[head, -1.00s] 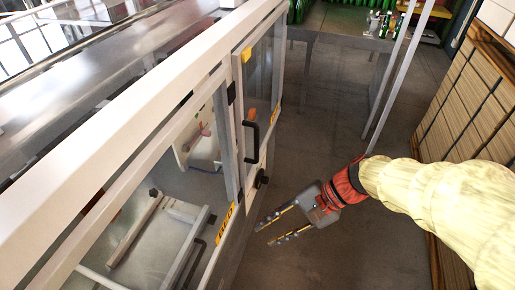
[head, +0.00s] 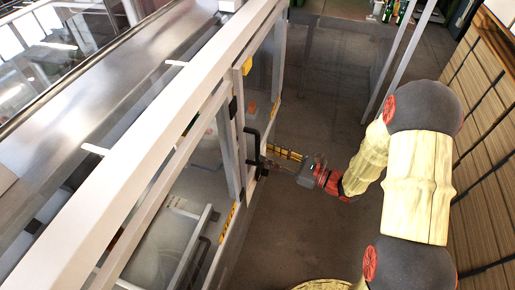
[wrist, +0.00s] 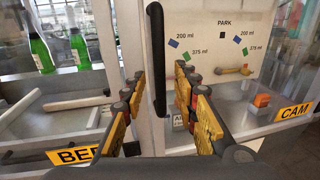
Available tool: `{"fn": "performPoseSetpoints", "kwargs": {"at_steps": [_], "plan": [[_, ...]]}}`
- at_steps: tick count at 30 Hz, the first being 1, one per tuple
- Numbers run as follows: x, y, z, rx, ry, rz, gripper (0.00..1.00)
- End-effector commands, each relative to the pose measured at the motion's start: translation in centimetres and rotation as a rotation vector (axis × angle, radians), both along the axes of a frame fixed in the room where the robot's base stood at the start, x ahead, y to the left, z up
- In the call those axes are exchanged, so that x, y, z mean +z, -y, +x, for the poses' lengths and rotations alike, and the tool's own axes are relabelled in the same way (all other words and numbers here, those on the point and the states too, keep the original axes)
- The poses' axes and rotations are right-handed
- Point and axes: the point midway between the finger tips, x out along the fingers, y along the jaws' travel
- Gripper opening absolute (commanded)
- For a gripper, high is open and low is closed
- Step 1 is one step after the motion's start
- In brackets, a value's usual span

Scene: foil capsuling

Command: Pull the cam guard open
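The cam guard (wrist: 290,128) is a clear panel in a pale frame with a yellow CAM label (wrist: 293,113) at its lower right in the wrist view. Its black upright handle (wrist: 156,60) stands near the panel's left edge; in the head view the handle (head: 252,143) is on the machine's aisle side. My gripper (wrist: 160,82) is open, its yellow-and-black fingers on either side of the handle in the wrist view. In the head view my gripper (head: 270,157) points left at the handle, very close. I cannot tell whether a finger touches it. The guard looks closed.
A second guard with a BED label (wrist: 73,156) adjoins at left. Stacked slatted panels (head: 485,140) line the right; the aisle floor (head: 320,80) is clear.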

Motion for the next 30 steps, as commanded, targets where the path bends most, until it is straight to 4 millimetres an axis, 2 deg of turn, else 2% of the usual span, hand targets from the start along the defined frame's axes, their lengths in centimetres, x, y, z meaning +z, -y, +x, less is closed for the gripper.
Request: {"fn": "performPoseSetpoints", "kwargs": {"at_steps": [3,10,21,30], "plan": [[0.0,-1.8,1.0,0.005,0.002,-0.001,0.30],[0.0,-3.9,2.3,0.003,0.002,-0.002,0.30],[0.1,-4.3,2.6,0.002,0.002,-0.002,0.30],[0.1,-4.3,2.6,0.002,0.002,-0.002,0.13]]}}
